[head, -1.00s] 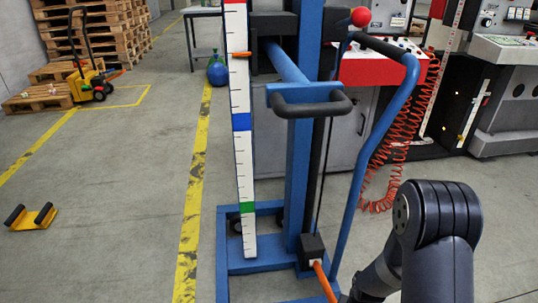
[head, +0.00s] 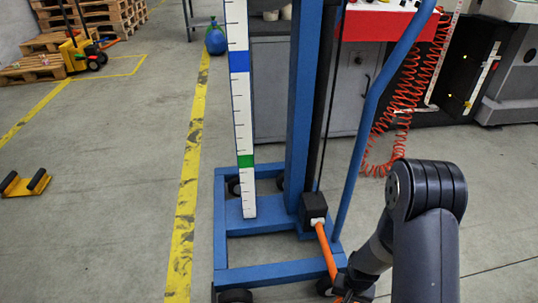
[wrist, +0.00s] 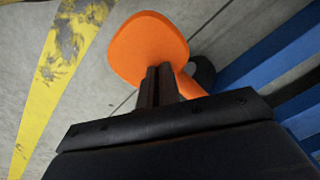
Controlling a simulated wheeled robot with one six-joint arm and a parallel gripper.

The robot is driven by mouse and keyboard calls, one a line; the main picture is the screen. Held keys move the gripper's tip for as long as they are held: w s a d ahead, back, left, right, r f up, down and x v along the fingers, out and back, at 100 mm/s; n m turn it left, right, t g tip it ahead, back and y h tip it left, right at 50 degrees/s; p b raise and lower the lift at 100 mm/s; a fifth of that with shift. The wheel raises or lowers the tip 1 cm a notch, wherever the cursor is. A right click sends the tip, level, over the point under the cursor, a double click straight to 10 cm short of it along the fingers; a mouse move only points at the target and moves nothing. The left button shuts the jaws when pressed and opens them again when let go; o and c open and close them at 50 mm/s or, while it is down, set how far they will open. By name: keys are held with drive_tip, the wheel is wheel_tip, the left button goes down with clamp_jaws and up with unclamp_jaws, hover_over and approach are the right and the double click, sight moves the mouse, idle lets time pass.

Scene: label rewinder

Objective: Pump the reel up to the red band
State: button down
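The blue lifter's white scale (head: 243,115) stands upright in the head view, with a blue band (head: 239,62) and a green band (head: 246,162). The red band, the pointer and the reel are out of view. An orange pedal lever (head: 326,252) slopes down from a black box (head: 313,207) at the mast's foot. Its broad orange pad (wrist: 148,45) shows in the wrist view. My gripper (wrist: 158,75) is shut, its dark fingers together and overlapping the pad's lower edge in the picture. I cannot tell whether they touch it.
The lifter's blue base frame (head: 280,272) has small wheels near the floor. A red coiled hose (head: 392,120) hangs at the right below a red panel (head: 385,22). A yellow chock (head: 25,183) lies far left. Floor between it and the yellow line is clear.

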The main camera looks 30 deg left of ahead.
drive_tip(key=shift+w+a+f+p, duration=0.15)
drive_tip(key=shift+f+p, duration=0.1)
drive_tip(key=shift+f, duration=0.4)
drive_tip(key=shift+w+d+f+p, duration=0.1)
drive_tip(key=shift+w+f+p, duration=0.1)
drive_tip(key=shift+f, duration=0.4)
wheel_tip(320, 180, up, 16)
drive_tip(key=p, duration=1.1)
drive_tip(key=shift+s, duration=0.25)
drive_tip(key=shift+f, duration=0.15)
wheel_tip(320, 180, down, 14)
drive_tip(key=b, duration=1.1)
drive_tip(key=shift+w, duration=0.15)
drive_tip(key=shift+f, duration=0.95)
wheel_tip(320, 180, up, 16)
drive_tip(key=p, duration=1.1)
